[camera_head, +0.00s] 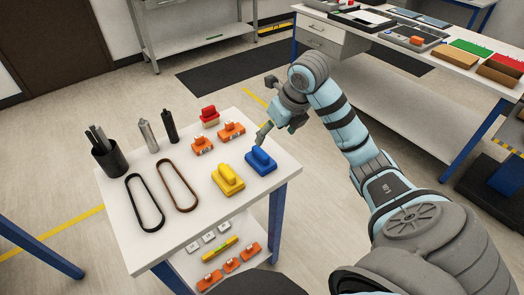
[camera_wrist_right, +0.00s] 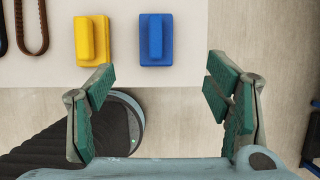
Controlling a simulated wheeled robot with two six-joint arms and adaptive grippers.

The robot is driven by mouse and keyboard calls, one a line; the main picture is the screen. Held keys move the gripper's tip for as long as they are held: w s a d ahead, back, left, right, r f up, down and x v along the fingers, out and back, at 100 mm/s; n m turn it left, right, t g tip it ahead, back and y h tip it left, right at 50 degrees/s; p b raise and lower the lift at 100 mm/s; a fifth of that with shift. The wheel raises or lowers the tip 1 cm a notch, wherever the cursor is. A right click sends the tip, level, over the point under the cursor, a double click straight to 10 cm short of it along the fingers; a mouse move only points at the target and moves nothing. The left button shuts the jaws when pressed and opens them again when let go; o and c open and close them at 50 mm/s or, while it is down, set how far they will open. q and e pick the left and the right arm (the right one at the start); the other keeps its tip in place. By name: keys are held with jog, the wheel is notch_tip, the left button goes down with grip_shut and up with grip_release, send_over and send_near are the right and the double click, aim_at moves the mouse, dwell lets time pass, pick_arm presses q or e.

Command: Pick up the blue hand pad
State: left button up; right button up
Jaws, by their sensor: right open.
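The blue hand pad (camera_head: 261,160) lies on the right part of the small white table, near its right edge. It has a raised blue grip on top. In the right wrist view the blue hand pad (camera_wrist_right: 156,40) shows ahead of the fingers, between their lines. My right gripper (camera_head: 268,128) is above the table's right edge, just behind the pad in the head view. In the wrist view the right gripper (camera_wrist_right: 165,95) is open and empty, its green-padded fingers wide apart. It does not touch the pad. My left gripper is not in view.
A yellow hand pad (camera_head: 228,180) lies left of the blue one. Orange blocks (camera_head: 231,130), a red-topped block (camera_head: 209,117), two belts (camera_head: 178,186), bottles and a black cup (camera_head: 108,158) share the white table (camera_head: 205,224). The lower shelf holds several more parts.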

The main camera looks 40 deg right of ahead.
aim_at(260, 151)
jog(key=b+x, duration=0.2)
jog(key=x, duration=0.1)
jog(key=b+x, duration=0.2)
jog(key=x, duration=0.1)
jog(key=b+x, duration=0.3)
jog(key=shift+w+a+f, duration=0.1)
jog(key=shift+a+f, duration=0.2)
jog(key=b+x, duration=0.1)
jog(key=x, duration=0.3)
jog(key=shift+w+r, duration=0.1)
jog(key=shift+w, duration=0.05)
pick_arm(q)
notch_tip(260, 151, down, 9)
pick_arm(e)
jog(key=c, duration=1.2)
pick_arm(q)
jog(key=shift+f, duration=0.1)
pick_arm(e)
jog(key=shift+r, duration=0.1)
jog(key=shift+c, duration=0.2)
jog(key=shift+r, duration=0.55)
notch_tip(260, 151, up, 7)
jog(key=p, duration=0.5)
pick_arm(q)
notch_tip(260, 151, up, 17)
jog(key=p, duration=1.2)
pick_arm(e)
notch_tip(260, 151, up, 12)
jog(key=shift+f, duration=0.1)
